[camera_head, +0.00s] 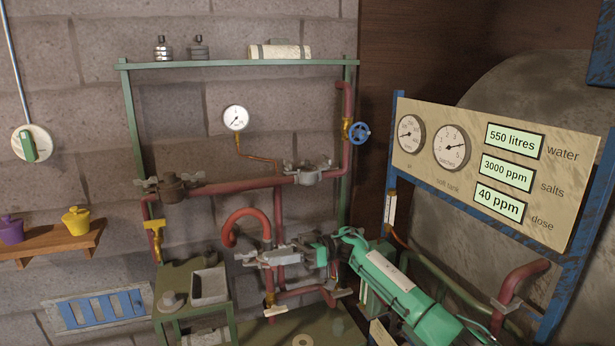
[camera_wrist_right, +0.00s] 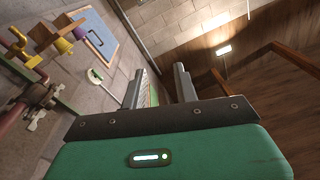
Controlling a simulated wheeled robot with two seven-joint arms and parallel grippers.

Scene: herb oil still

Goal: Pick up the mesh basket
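I cannot make out a mesh basket for certain in either view. A grey open-topped box (camera_head: 209,286) stands on the small green bench at the lower middle of the head view; no mesh shows on it. My right gripper (camera_head: 262,257) is in front of the red pipework, above and to the right of that box. In the right wrist view its two grey fingers (camera_wrist_right: 158,78) stand apart with nothing held between them. My left gripper is not in view.
A gauge panel (camera_head: 470,205) stands at right.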

